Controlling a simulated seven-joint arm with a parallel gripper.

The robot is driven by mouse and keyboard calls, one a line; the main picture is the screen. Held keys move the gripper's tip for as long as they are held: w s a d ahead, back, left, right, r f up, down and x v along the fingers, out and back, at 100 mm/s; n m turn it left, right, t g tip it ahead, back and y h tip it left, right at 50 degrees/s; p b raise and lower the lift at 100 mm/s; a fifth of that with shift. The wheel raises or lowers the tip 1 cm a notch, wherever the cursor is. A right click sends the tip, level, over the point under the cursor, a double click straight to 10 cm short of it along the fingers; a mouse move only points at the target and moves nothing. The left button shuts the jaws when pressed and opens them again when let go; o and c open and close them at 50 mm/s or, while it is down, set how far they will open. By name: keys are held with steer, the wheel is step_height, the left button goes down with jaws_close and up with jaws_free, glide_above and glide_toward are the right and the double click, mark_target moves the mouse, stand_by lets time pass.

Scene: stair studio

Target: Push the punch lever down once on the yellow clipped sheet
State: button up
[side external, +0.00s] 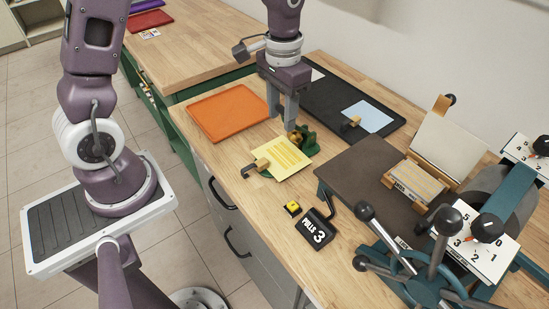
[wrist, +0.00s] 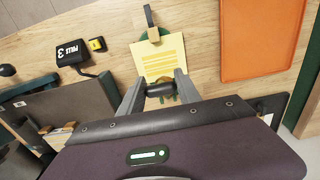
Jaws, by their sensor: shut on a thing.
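The yellow sheet (side external: 284,162) lies on the wooden bench, and a wooden clip (side external: 254,168) grips its near left edge. The green punch (side external: 309,143) with brass-coloured parts stands at the sheet's far edge. My gripper (side external: 290,128) points down over the punch. In the wrist view, the sheet (wrist: 160,55) lies just beyond my fingers, with the clip (wrist: 149,17) at its top. A dark round bar, the punch lever (wrist: 160,89), is held between my fingers (wrist: 158,82). My gripper hides much of the punch body, and I cannot tell how far down the lever is.
An orange tray (side external: 228,112) lies left of the punch. A black mat (side external: 335,92) with a blue sheet (side external: 369,115) is behind. A "PULLS 3" counter (side external: 317,230) and yellow button (side external: 292,208) sit in front. A press with several ball-ended handles (side external: 435,245) stands at right.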

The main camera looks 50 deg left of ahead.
mark_target(263, 160)
steer(key=shift+s+f, duration=1.95)
steer(key=shift+f, duration=0.05)
steer(key=shift+s+f, duration=0.4)
steer(key=shift+f, duration=0.4)
steer(key=shift+s+f, duration=0.35)
steer(key=shift+f, duration=0.45)
steer(key=shift+w+f, duration=0.1)
steer(key=shift+f, duration=0.3)
steer(key=shift+r, duration=0.6)
steer(key=o, duration=1.7)
steer(key=shift+o, duration=0.2)
steer(key=s+r, duration=0.6)
steer(key=r, duration=0.2)
